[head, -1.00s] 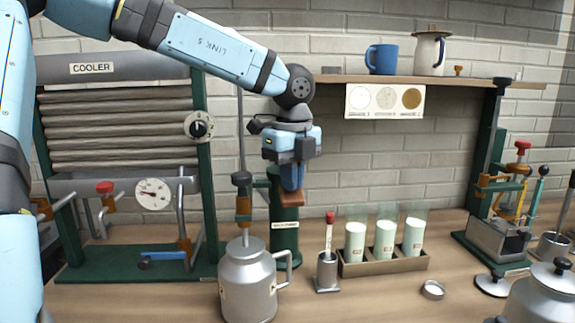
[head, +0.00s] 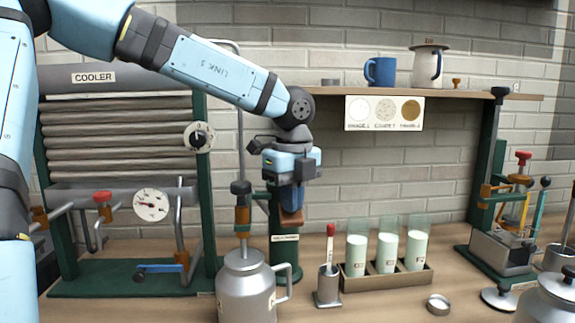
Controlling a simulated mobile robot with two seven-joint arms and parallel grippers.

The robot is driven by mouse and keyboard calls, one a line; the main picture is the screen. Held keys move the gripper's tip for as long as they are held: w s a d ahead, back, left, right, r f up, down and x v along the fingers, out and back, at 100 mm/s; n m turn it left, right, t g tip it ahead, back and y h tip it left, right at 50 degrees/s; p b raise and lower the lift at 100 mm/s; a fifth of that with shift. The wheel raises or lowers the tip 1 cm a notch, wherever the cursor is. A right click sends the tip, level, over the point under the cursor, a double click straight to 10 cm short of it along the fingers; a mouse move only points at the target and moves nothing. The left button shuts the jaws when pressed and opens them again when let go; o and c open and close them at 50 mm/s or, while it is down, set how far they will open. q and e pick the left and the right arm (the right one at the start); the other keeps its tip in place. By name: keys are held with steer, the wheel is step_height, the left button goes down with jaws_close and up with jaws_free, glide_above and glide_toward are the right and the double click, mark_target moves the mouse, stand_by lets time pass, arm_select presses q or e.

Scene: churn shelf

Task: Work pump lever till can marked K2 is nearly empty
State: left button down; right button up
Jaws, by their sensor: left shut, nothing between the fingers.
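My left gripper (head: 291,212) is shut with nothing between its fingers, pointing down in the centre of the head view. Its fingertips are at a reddish-brown block (head: 288,221) on the green pump (head: 284,258); I cannot tell whether they touch it. This block seems to be the pump lever's end; the rest of the lever is hidden behind the gripper. A silver can (head: 245,290) stands in front of the pump, with a pipe entering its top. Its label is too cut off and small to read, and its contents are hidden. My right gripper is not in view.
A cooler (head: 118,120) with a dial gauge stands at left. A thermometer in a metal holder (head: 328,288) and a tray (head: 395,281) of milk-filled glasses stand to the right. A shelf (head: 460,95) holds a blue mug (head: 379,72) and a jug (head: 427,67).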

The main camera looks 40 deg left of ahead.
arm_select(q)
step_height(320, 180, up, 9)
steer(key=p, duration=0.4)
steer(key=shift+f, duration=0.2)
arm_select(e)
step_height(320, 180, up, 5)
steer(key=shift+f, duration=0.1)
arm_select(q)
step_height(320, 180, down, 11)
steer(key=b, duration=0.8)
step_height(320, 180, up, 4)
steer(key=shift+f+p, duration=0.25)
steer(key=shift+p, duration=0.75)
step_height(320, 180, up, 8)
steer(key=p, duration=0.4)
steer(key=shift+f+p, duration=0.25)
steer(key=shift+p, duration=0.1)
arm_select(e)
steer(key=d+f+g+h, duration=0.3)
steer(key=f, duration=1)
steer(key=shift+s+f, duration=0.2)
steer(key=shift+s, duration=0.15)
